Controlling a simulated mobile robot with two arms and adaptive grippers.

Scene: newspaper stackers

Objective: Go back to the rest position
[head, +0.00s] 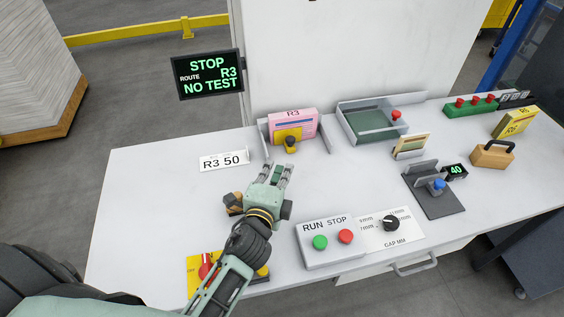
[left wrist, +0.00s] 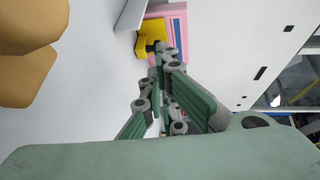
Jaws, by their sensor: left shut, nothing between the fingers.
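My left gripper (head: 278,172) is over the middle of the white table (head: 140,215), its fingers pointing toward the back. It is shut and empty. In the left wrist view the fingers (left wrist: 165,90) point toward a pink R3 stack with a yellow part. The pink R3 stack (head: 293,125) stands upright in a grey holder at the back of the table. A dark knob (head: 290,143) is in front of it. The stack also shows in the left wrist view (left wrist: 173,14). My right gripper is out of view.
A green tray (head: 370,122) and a grey stand (head: 432,200) are at the right. An R3 50 card (head: 223,161) lies left of the gripper. A dark screen (head: 208,75) reads STOP, NO TEST.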

